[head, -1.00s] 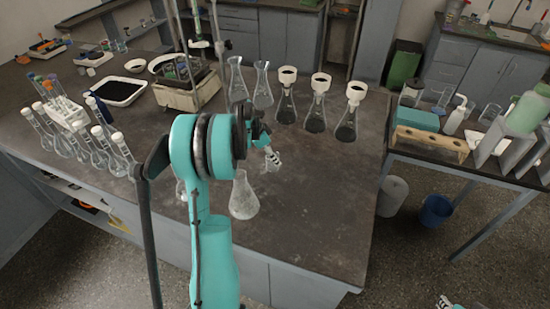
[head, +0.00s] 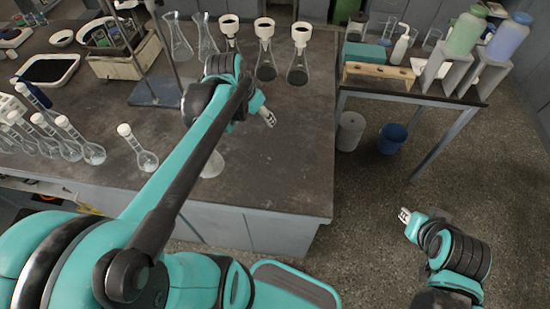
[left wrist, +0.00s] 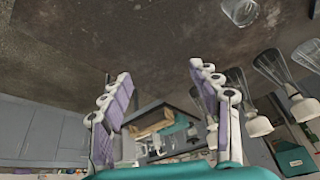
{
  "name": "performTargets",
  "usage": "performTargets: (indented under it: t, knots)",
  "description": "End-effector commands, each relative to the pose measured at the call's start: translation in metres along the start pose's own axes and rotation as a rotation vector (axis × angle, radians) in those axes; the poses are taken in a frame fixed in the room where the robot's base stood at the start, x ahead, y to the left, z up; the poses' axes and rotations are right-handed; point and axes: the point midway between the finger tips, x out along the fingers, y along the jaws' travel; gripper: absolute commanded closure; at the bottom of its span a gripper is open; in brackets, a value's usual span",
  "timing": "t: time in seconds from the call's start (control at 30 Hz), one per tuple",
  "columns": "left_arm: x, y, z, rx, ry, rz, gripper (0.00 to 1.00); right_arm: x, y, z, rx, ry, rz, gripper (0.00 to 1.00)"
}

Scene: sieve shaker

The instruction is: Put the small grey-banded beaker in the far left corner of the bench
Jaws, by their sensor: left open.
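The bench (head: 290,150) has a dark, worn top. My left gripper (head: 268,117) is over its right part, in front of the white-topped flasks. In the left wrist view my left gripper (left wrist: 160,78) is open with nothing between its fingers. A small clear glass vessel (left wrist: 241,11) is cut off at that view's top edge, apart from the fingers; I cannot tell whether it is the grey-banded beaker. No grey-banded beaker can be made out in the head view, where my left arm hides part of the bench. My right gripper (head: 405,215) is off the bench, over the floor.
White-topped flasks (head: 298,64) and plain flasks (head: 178,42) line the back. Long-necked flasks (head: 90,152) stand at left, below a white tray (head: 48,70). The bench's front right is clear.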

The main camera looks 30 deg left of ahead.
Motion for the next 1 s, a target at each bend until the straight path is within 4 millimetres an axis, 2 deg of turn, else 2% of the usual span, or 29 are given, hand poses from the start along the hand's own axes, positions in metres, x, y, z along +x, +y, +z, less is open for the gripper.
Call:
performTargets:
  t: [0.03,0.2,0.3,0.4,0.57,1.0]
  knots:
    - [-0.008,0.025,0.010,-0.013,0.016,-0.011,0.38,0.000,0.000,0.000,0.000,0.000,0.000,0.74]
    - [-0.025,0.083,0.043,-0.096,0.087,-0.042,0.38,0.000,0.000,0.000,0.000,0.000,0.000,0.74]
    - [-0.027,0.107,0.062,-0.138,0.128,-0.048,0.38,0.000,0.000,0.000,0.000,0.000,0.000,0.74]
    - [-0.027,0.122,0.076,-0.169,0.161,-0.047,0.38,0.000,0.000,0.000,0.000,0.000,0.000,0.74]
    - [-0.026,0.131,0.086,-0.195,0.187,-0.045,0.38,0.000,0.000,0.000,0.000,0.000,0.000,0.74]
    - [-0.026,0.132,0.087,-0.200,0.189,-0.045,0.38,0.000,0.000,0.000,0.000,0.000,0.000,0.74]
